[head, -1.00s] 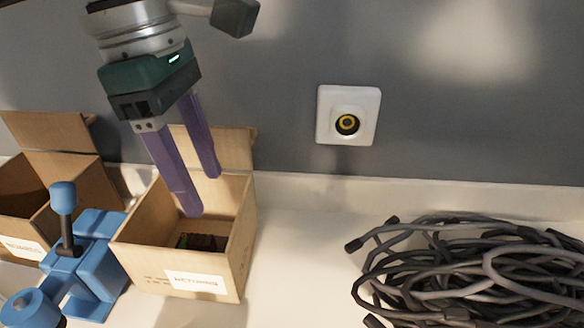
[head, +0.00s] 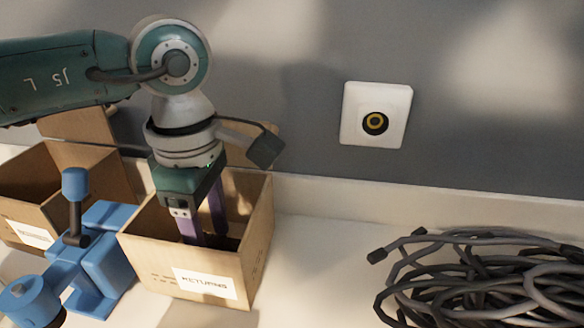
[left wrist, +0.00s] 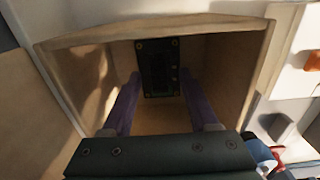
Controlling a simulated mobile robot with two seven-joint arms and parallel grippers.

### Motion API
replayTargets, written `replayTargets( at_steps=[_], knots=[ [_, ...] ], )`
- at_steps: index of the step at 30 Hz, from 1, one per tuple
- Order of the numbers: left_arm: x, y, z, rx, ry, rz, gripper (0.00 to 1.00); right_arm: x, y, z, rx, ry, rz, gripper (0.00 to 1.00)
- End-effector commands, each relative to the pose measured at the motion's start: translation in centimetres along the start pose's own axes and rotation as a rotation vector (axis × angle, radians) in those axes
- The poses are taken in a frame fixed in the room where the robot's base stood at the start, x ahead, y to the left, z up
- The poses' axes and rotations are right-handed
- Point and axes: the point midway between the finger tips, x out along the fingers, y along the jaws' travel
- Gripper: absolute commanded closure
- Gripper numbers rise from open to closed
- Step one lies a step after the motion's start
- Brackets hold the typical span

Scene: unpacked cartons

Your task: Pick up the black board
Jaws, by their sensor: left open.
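The black board (left wrist: 158,66) shows in the left wrist view, inside the open carton labelled RETURNS, toward its far wall. It is a dark rectangle with small light holes at its corners. In the head view the carton (head: 254,240) hides it. My left gripper (head: 206,232) points down into this carton with its two purple fingers apart and empty. In the left wrist view the fingertips (left wrist: 159,80) lie on either side of the board's lower part. I cannot tell whether they touch it. My right gripper is not in view.
A second open carton (head: 22,178) stands at the left. A blue clamp-like device (head: 105,245) stands close in front of the cartons. A heap of dark cables (head: 490,285) lies at the right. A white wall plate (head: 376,95) is on the grey wall. The surface between carton and cables is clear.

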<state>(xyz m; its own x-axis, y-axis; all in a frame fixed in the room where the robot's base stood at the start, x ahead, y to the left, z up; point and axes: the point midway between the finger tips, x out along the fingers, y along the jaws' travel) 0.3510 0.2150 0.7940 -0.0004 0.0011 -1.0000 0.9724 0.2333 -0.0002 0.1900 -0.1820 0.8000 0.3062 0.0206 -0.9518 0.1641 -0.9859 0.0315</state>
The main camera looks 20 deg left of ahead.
Motion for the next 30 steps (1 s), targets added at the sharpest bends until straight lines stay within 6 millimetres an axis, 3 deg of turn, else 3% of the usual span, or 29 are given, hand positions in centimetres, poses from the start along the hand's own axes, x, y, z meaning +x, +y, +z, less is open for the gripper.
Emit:
replayTargets(
  at_steps=[5, 21, 30],
  knots=[
    [-0.03, 0.01, 0.02, 0.000, -0.001, 0.000, 0.40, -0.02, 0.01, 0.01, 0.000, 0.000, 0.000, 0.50],
    [-0.08, 0.02, 0.02, 0.000, -0.001, 0.000, 1.00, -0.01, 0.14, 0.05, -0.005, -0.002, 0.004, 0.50],
    [-0.08, 0.02, 0.02, 0.000, -0.001, 0.000, 1.00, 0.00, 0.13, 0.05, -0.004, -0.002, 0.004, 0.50]
  ],
)
